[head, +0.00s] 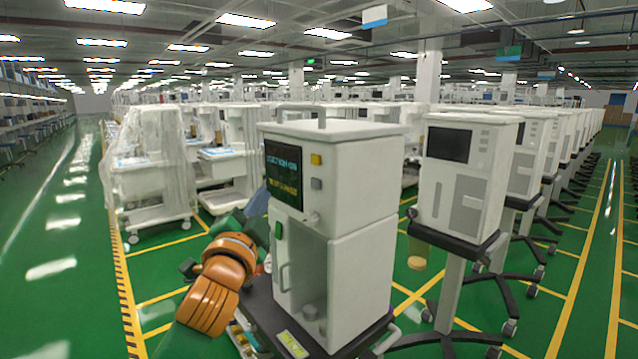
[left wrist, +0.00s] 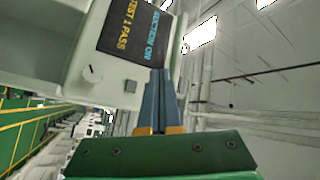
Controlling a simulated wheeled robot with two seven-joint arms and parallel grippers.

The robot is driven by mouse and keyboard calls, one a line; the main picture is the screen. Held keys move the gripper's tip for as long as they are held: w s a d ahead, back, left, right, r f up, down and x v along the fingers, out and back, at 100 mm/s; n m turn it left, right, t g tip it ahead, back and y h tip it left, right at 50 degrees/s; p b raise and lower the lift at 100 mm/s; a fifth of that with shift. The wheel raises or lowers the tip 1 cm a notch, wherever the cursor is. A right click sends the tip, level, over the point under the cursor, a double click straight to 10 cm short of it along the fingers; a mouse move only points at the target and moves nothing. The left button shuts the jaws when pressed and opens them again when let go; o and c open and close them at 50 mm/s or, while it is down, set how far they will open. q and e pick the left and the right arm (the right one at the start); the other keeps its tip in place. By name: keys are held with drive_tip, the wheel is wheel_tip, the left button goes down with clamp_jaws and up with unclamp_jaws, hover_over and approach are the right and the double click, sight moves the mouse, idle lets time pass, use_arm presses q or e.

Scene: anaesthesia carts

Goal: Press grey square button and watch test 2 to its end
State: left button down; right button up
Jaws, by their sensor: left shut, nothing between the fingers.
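The near white cart machine (head: 350,165) has a dark screen (head: 284,172) with a blue line reading "SUCTION ON" and a yellow line that reads "TEST 1 PASS" in the left wrist view (left wrist: 125,30). Right of the screen are a yellow square button (head: 316,159) and, below it, the grey square button (head: 316,183). The grey button appears beside the fingers in the left wrist view (left wrist: 131,86). My left gripper (head: 262,218) is shut and empty, in front of the machine's front face, apart from the grey button in the head view. My right gripper is out of view.
A similar machine (head: 462,170) stands close on the right. Plastic-wrapped carts (head: 150,165) stand behind left. Green floor (head: 60,250) at left is open.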

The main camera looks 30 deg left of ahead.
sight(316, 183)
use_arm(q)
drive_tip(key=shift+w+a+f, duration=0.1)
drive_tip(key=shift+w, duration=0.05)
drive_tip(key=w+d+p, duration=0.1)
drive_tip(key=w+d, duration=0.2)
drive_tip(key=w, duration=0.5)
drive_tip(key=shift+d, duration=0.25)
drive_tip(key=shift+w, duration=0.1)
idle(1.8)
drive_tip(key=shift+w+d+p, duration=0.15)
drive_tip(key=shift+w+p, duration=0.15)
drive_tip(key=shift+p, duration=0.05)
drive_tip(key=shift+w+d, duration=0.1)
drive_tip(key=shift+w, duration=0.3)
idle(0.7)
drive_tip(key=shift+s+a, duration=0.25)
drive_tip(key=shift+s, duration=0.5)
drive_tip(key=shift+s, duration=0.1)
